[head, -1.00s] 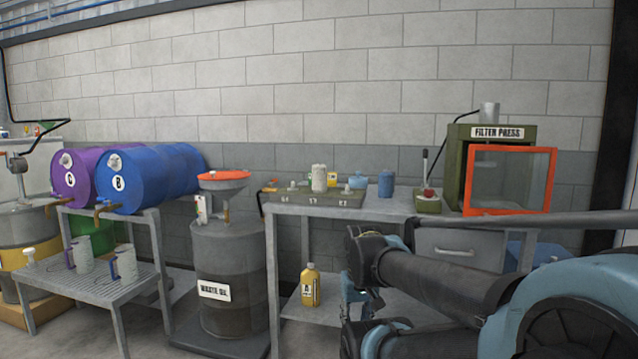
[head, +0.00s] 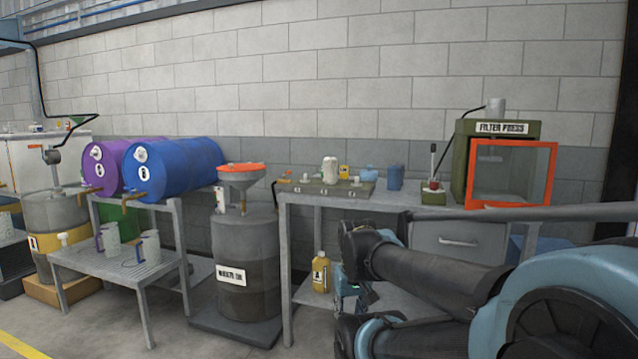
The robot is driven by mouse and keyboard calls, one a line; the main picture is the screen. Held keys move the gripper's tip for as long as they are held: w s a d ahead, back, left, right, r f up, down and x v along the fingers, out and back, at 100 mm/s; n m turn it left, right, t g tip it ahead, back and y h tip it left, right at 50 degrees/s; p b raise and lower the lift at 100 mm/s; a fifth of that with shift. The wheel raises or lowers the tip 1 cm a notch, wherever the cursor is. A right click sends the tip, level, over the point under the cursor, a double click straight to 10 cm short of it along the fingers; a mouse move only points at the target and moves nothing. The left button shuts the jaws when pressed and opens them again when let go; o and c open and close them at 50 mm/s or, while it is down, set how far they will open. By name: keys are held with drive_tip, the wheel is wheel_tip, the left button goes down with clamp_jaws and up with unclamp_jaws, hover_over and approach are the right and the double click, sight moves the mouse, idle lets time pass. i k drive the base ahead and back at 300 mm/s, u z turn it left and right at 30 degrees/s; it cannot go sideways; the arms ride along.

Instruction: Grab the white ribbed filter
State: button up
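My arm reaches in from the right in front of the bench. My gripper (head: 350,292) is low, in front of the bench's lower shelf and well apart from the white cylinder. Its fingers are partly hidden by my arm, and I cannot tell whether they are open.
The filter press (head: 500,165) with its orange-framed door stands on the bench's right. A waste oil drum (head: 245,265) with an orange funnel (head: 240,172) stands left of the bench. A yellow bottle (head: 320,272) is on the lower shelf. Floor shows at front left.

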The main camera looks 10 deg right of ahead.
sight(329, 177)
drive_tip(key=u, duration=0.5)
drive_tip(key=k, duration=1.05)
drive_tip(key=u, duration=0.45)
drive_tip(key=i, duration=0.75)
drive_tip(key=z, duration=0.4)
drive_tip(key=i, duration=1.15)
drive_tip(key=z, duration=1.3)
drive_tip(key=i, duration=0.85)
drive_tip(key=z, duration=0.6)
